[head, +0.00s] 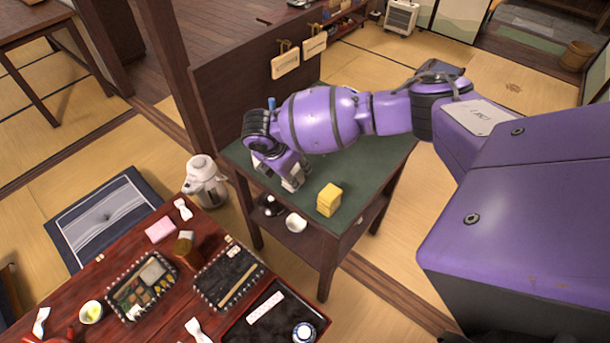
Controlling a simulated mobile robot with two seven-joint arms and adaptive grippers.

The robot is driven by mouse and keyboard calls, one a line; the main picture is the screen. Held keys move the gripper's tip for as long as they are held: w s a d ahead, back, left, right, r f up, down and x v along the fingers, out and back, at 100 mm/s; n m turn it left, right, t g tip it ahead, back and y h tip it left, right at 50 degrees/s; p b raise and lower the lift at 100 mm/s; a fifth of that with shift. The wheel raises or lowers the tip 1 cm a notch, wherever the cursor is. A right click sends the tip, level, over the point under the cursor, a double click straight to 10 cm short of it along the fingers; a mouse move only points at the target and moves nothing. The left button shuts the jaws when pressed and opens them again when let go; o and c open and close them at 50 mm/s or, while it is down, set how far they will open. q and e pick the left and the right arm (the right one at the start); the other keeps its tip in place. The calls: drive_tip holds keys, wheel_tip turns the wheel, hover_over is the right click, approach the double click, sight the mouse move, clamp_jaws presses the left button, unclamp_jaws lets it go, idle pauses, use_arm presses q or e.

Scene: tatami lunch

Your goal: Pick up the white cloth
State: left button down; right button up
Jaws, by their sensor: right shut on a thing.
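My right gripper (286,177) reaches down over the green top of a small side table (375,165). It is shut on a small white thing (293,183), which looks like the white cloth, at or just above the tabletop. The fingers and wrist hide part of it, and I cannot tell whether it still touches the table. A yellow folded stack (329,199) stands to the right of the gripper, apart from it. My left gripper is not in view.
A dark partition (235,95) stands behind the side table. A white bowl (296,223) sits on its lower shelf. A white pot (205,182) stands on the floor at left. The red table (90,285) in front holds trays, a pink block (160,229) and several white twisted pieces (183,208).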

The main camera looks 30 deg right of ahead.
wheel_tip(320, 180, up, 3)
drive_tip(key=shift+w+f, duration=0.1)
drive_tip(key=shift+f, duration=0.1)
drive_tip(key=s+a+r+p, duration=0.2)
drive_tip(key=s+a+r, duration=0.4)
drive_tip(key=s+r, duration=0.4)
drive_tip(key=s, duration=0.3)
drive_tip(key=shift+w, duration=0.1)
